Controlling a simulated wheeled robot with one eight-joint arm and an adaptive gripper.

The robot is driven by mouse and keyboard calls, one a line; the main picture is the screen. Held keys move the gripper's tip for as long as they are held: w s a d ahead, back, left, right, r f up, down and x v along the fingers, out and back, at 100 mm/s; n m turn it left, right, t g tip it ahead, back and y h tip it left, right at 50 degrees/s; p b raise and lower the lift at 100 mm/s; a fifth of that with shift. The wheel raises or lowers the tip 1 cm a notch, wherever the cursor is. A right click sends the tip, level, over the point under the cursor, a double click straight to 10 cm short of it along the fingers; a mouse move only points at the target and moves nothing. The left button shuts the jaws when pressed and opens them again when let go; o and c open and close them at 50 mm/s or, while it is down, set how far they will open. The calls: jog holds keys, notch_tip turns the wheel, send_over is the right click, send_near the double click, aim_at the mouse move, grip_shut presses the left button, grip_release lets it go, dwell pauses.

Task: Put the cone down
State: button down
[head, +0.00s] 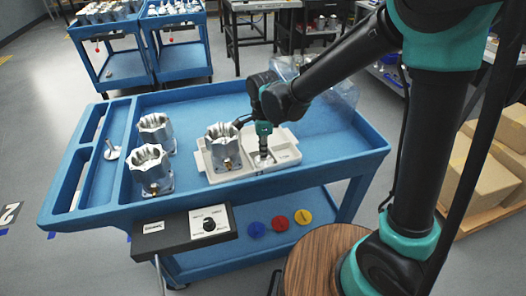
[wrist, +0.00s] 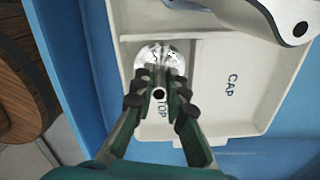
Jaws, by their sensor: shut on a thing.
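The cone is a shiny silver piece with a round, wide base and a narrow stem with a dark hole in its end; it shows in the wrist view (wrist: 153,56) and below my gripper in the head view (head: 263,160). My gripper (head: 263,149) points down and is shut on the stem; its fingers also show in the wrist view (wrist: 160,92). The cone is over or in the compartment marked TOP of the pale tray (wrist: 210,120), beside the compartment marked CAP. I cannot tell whether its base touches the tray floor.
A silver housing (head: 222,147) stands at the tray's left. Two more housings (head: 155,133) (head: 150,170) stand on the blue cart (head: 330,150). A small disc with a stem (head: 112,151) lies further left. A clear plastic bag (head: 340,92) is behind my arm. A control box (head: 185,230) hangs in front.

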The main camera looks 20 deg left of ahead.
jog(key=c, duration=1.6)
grip_release()
jog(key=shift+f, duration=0.1)
jog(key=shift+o, duration=0.2)
notch_tip(320, 180, up, 12)
